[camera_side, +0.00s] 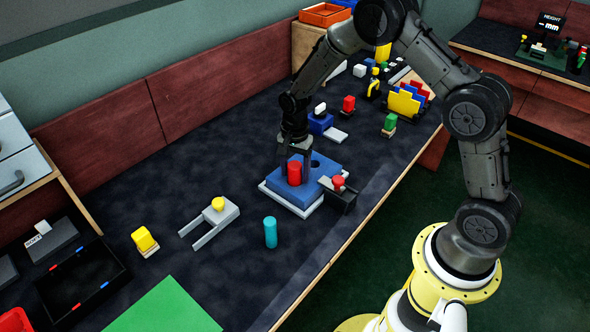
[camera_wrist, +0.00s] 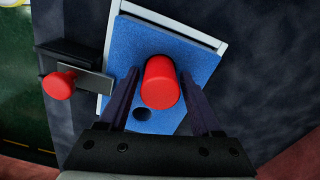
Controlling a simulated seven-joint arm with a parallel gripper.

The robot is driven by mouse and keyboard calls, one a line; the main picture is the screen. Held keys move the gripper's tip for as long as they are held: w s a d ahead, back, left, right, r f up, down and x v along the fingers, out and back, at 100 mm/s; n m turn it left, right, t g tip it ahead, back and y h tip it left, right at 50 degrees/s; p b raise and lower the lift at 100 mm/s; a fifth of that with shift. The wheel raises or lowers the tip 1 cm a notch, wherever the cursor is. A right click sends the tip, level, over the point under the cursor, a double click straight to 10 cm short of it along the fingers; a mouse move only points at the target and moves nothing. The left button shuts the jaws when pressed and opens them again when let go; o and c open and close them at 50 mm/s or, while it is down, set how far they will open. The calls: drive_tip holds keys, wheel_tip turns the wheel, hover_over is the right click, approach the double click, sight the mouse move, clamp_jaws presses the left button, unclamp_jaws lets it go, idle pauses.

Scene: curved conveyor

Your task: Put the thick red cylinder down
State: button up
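The thick red cylinder (camera_side: 294,173) stands upright at the blue block (camera_side: 318,178). I cannot tell whether its lower end is in a hole or on the block's top. In the wrist view the cylinder (camera_wrist: 161,82) is between the two fingers of my gripper (camera_wrist: 160,72), with a narrow gap showing on each side. My gripper (camera_side: 294,160) is above the block in the side view, fingers pointing down around the cylinder, and looks open. A round dark hole (camera_wrist: 141,114) in the block is empty beside the cylinder.
A red knob (camera_wrist: 60,85) on a grey and black fixture is close beside the block. A teal cylinder (camera_side: 270,232) and a grey forked piece with a yellow knob (camera_side: 217,204) stand nearby. A blue block with a white part (camera_side: 320,122) is behind. Dark table is bare between them.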

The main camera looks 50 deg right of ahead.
drive_tip(key=shift+o, duration=0.5)
wheel_tip(320, 180, up, 12)
drive_tip(key=shift+r, duration=0.25)
drive_tip(key=s+a+r+n+t, duration=0.1)
drive_tip(key=s+r+n+t, duration=0.1)
drive_tip(key=s+r+n, duration=0.5)
drive_tip(key=s+a+r+n+t, duration=0.1)
drive_tip(key=s+r+n, duration=0.2)
drive_tip(key=s, duration=0.7)
drive_tip(key=s+r+n+t, duration=0.2)
drive_tip(key=s+r+n, duration=0.2)
drive_tip(key=s, duration=0.6)
drive_tip(key=shift+s+a+r+n+t, duration=0.3)
drive_tip(key=shift+s+a+n, duration=0.1)
drive_tip(key=shift+n, duration=0.1)
